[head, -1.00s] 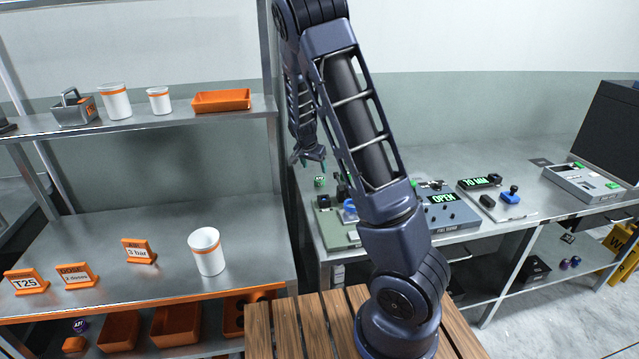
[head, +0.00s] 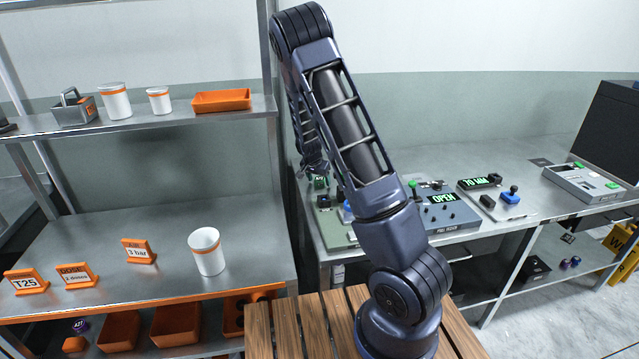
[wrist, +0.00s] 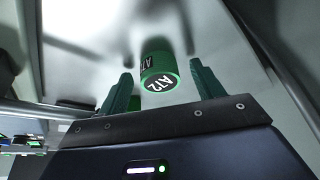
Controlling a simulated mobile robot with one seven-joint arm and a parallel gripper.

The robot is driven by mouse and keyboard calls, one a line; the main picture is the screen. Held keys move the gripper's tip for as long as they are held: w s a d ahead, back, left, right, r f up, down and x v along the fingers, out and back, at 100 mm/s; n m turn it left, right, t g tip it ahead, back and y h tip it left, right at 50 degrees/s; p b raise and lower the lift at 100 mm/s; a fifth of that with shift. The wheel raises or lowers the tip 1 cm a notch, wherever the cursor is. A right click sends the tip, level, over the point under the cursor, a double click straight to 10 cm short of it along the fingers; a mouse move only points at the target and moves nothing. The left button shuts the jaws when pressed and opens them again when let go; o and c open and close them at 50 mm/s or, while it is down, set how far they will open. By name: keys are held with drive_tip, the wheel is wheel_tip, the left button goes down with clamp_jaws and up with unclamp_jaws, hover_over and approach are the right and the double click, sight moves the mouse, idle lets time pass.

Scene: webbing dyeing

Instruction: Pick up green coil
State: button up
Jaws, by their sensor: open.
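The green coil (wrist: 160,70) shows in the wrist view as a short green cylinder with black labels reading A72. It is beyond and between the two green fingers of my gripper (wrist: 160,88), which stand apart with a gap on each side of the coil. In the head view my gripper (head: 316,170) hangs at the left end of the steel bench, over the coil (head: 321,182), which it partly hides. Another small green piece shows low beside the left finger in the wrist view; I cannot tell what it is.
A grey-green device with a blue part (head: 347,210) stands just in front of the coil, partly behind my arm. A control box reading OPEN (head: 444,199) is to the right. A steel rack post (head: 275,150) rises close on the left. A white cup (head: 207,252) stands on the rack.

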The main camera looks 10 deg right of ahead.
sight(319, 180)
drive_tip(key=c, duration=1.1)
drive_tip(key=shift+r, duration=0.2)
wheel_tip(319, 180, up, 20)
drive_tip(key=shift+f, duration=0.15)
